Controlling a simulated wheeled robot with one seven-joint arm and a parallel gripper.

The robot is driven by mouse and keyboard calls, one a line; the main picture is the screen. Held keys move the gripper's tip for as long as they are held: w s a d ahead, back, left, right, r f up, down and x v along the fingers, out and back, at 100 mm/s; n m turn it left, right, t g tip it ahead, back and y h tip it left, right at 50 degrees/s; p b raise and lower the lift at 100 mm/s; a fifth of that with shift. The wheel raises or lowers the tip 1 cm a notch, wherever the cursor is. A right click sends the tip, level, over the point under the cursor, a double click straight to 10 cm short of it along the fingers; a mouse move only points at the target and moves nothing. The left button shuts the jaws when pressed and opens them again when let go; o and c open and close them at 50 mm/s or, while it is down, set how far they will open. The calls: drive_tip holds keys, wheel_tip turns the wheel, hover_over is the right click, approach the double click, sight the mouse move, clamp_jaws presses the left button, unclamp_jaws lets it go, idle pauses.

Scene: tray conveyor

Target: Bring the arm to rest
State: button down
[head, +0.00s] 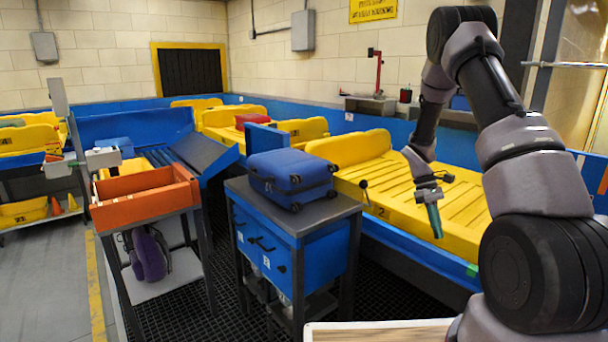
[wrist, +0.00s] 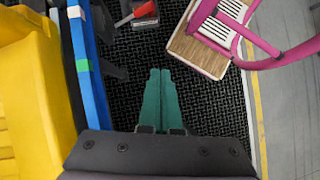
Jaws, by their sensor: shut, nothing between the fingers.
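My gripper (head: 434,220) hangs from my bent arm on the right of the head view, in front of the yellow tray conveyor (head: 400,192). Its green fingers point down and hold nothing. In the wrist view my gripper (wrist: 161,74) has its two green fingers pressed together above the black grid floor mat (wrist: 215,105). The yellow conveyor (wrist: 35,100) and its blue edge are to the left of the fingers in the wrist view.
A blue suitcase (head: 291,178) lies on a blue cabinet (head: 268,249). An orange tray (head: 143,199) stands on a rack at left, with a purple bag (head: 149,254) below. A pink-framed thing with a wooden base (wrist: 199,54) is right of the fingers in the wrist view.

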drive_tip(key=s+a+r+m+t+y, duration=0.1)
drive_tip(key=s+a+r+m+t, duration=0.15)
drive_tip(key=r, duration=0.55)
drive_tip(key=s+a+r+m+t, duration=0.1)
drive_tip(key=a+r+t, duration=0.15)
drive_tip(key=r, duration=0.65)
drive_tip(key=s+a+r+m+t+y, duration=0.1)
drive_tip(key=s+a+r, duration=0.15)
drive_tip(key=r, duration=0.55)
drive_tip(key=s+a+r+m+t+y, duration=0.1)
drive_tip(key=s+a+r+m+t, duration=0.1)
drive_tip(key=s+r, duration=0.3)
drive_tip(key=s+a+r+m+t+y, duration=0.1)
drive_tip(key=s+a+r+m+t, duration=0.1)
drive_tip(key=s+a+r+t, duration=0.3)
drive_tip(key=s+r, duration=0.1)
drive_tip(key=s, duration=0.3)
drive_tip(key=shift+s+r, duration=0.25)
drive_tip(key=shift+s, duration=0.15)
drive_tip(key=shift+d+m, duration=0.15)
drive_tip(key=shift+m, duration=0.1)
